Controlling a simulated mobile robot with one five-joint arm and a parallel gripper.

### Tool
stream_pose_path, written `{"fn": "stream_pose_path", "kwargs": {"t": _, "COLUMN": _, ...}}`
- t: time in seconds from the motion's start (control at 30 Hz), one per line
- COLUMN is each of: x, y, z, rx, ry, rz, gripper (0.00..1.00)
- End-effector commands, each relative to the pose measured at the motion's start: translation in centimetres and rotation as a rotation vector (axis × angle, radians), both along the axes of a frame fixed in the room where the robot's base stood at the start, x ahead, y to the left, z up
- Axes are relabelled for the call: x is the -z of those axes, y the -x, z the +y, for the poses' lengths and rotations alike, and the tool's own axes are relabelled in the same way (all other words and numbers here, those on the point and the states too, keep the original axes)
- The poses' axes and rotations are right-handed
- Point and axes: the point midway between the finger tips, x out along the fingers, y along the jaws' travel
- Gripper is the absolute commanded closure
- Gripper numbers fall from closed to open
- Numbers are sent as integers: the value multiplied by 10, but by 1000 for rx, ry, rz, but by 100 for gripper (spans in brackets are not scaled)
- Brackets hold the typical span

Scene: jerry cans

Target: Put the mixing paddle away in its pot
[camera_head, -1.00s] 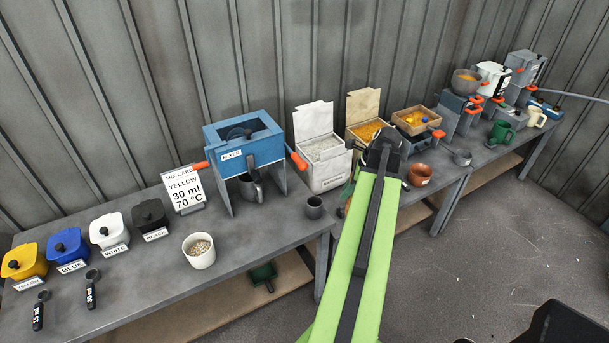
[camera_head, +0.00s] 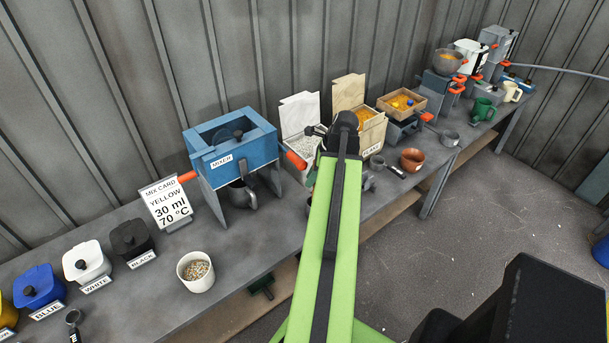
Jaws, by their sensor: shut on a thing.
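My gripper (camera_head: 318,130) is at the far end of my green arm, in front of the white granule bin and the flake bin. Its dark wrist covers most of its jaws. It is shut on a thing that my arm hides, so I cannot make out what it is. I cannot pick out the mixing paddle anywhere on the bench. A white pot with speckled granules (camera_head: 196,275) stands at the bench's front edge, left of my arm. I cannot tell whether it is the paddle's pot.
The blue mixer (camera_head: 235,150) has a grey jug (camera_head: 243,193) under it. The mix card (camera_head: 165,203) and lidded colour pots, such as the black one (camera_head: 131,239), stand to its left. A copper bowl (camera_head: 412,160) stands right of my arm.

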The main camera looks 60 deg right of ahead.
Motion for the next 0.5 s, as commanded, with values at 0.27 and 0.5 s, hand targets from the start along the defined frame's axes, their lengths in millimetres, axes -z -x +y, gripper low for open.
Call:
{"fn": "stream_pose_path", "kwargs": {"t": 0.27, "x": 19, "y": 0, "z": 0, "rx": 0, "ry": 0, "rz": 0, "gripper": 100}}
{"fn": "stream_pose_path", "kwargs": {"t": 0.5, "x": 51, "y": 1, "z": 0, "rx": 1, "ry": 0, "rz": 0, "gripper": 100}}
